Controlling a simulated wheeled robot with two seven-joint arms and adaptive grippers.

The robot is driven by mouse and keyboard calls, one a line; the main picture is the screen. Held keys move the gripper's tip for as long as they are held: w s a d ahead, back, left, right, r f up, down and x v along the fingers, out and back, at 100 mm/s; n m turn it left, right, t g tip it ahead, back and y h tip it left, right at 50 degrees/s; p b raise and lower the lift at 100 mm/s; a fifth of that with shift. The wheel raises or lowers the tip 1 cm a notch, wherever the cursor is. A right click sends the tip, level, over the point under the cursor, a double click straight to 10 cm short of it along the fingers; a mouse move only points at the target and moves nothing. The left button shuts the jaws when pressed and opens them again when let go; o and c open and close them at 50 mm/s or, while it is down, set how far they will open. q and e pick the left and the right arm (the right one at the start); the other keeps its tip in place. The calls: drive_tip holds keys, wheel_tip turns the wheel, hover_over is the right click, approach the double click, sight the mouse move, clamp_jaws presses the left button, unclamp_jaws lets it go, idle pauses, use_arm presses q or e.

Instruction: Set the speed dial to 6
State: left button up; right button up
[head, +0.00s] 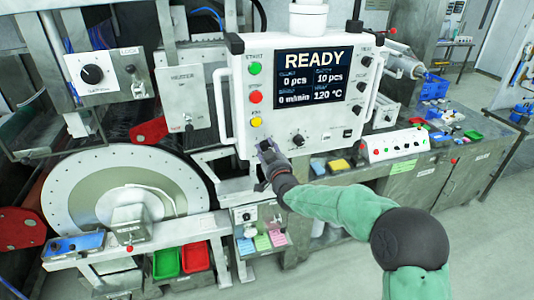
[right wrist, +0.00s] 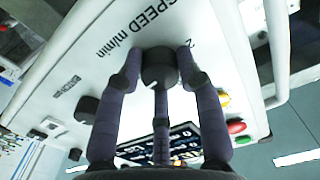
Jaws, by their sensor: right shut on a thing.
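The speed dial (right wrist: 159,66) is a dark round knob on the white control panel (head: 240,120). In the right wrist view, "SPEED m/min" and a "2" are printed beside it. My right gripper (head: 266,150) is at the lower left of the panel in the head view, its fingers shut on the dial. The gripper also shows in the right wrist view (right wrist: 158,78), with fingertips on both sides of the knob. The fingers hide part of the dial, and I cannot read its setting. The screen (head: 310,77) shows "READY" and "0 m/min". My left gripper is not in view.
Green, red and yellow buttons (head: 255,96) run down the panel's left side, and another black knob (head: 298,140) sits right of the dial. A white handle (head: 222,103) stands out at the panel's left edge. A large disc (head: 90,190) lies left.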

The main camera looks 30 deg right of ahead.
drive_tip(key=b, duration=0.1)
drive_tip(key=m+b, duration=0.1)
drive_tip(key=shift+a+f+m+b, duration=0.1)
drive_tip(key=shift+f+m+b, duration=0.2)
drive_tip(key=shift+f, duration=0.05)
drive_tip(key=o, duration=1.1)
drive_tip(key=shift+o, duration=0.2)
drive_tip(key=shift+r, duration=0.1)
drive_tip(key=shift+r, duration=0.1)
drive_tip(key=shift+s+a, duration=0.1)
drive_tip(key=shift+s, duration=0.5)
drive_tip(key=v, duration=1)
drive_tip(key=shift+s, duration=0.35)
